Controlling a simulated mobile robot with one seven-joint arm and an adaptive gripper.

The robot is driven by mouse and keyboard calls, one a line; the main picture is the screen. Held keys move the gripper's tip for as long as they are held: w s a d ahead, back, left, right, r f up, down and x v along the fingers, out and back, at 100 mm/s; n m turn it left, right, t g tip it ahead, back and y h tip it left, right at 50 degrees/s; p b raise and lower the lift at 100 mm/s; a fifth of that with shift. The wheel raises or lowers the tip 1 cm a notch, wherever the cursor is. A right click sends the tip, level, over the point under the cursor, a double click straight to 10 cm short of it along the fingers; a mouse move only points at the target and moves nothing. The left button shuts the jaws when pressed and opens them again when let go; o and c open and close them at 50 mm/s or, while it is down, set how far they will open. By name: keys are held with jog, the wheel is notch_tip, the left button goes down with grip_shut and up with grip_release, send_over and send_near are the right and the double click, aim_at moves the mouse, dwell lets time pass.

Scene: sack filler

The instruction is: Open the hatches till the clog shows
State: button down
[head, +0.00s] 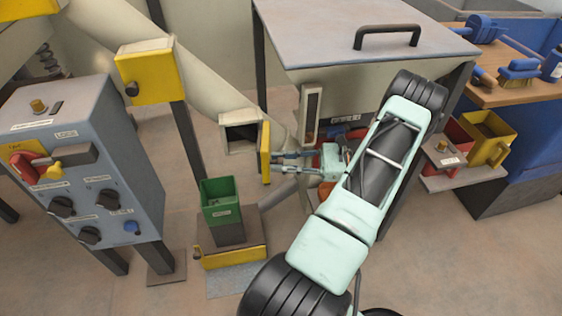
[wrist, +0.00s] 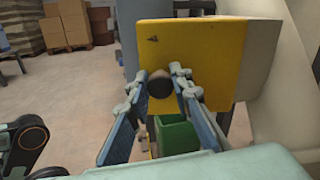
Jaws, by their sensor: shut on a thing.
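My gripper (head: 287,163) is at the lower yellow hatch (head: 264,152). In the wrist view its two fingers (wrist: 160,92) are on either side of the dark round knob (wrist: 159,84) on the yellow hatch face (wrist: 195,55), shut on it. In the head view this hatch stands swung out, seen nearly edge-on, beside the square chute mouth (head: 241,135). The mouth looks dark inside; I cannot tell what it holds. Another yellow hatch (head: 150,72) with a dark knob (head: 131,89) covers a box higher on the chute and looks closed.
A green bin (head: 221,203) stands below the chute mouth. A grey control box (head: 85,165) with a red switch stands left. A hopper with a handled lid (head: 360,35) is behind my arm. A shelf with a yellow bin (head: 488,138) is at the right.

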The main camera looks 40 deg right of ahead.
jog(key=c, duration=1.7)
grip_release()
jog(key=v, duration=0.7)
jog(key=shift+s+d, duration=0.15)
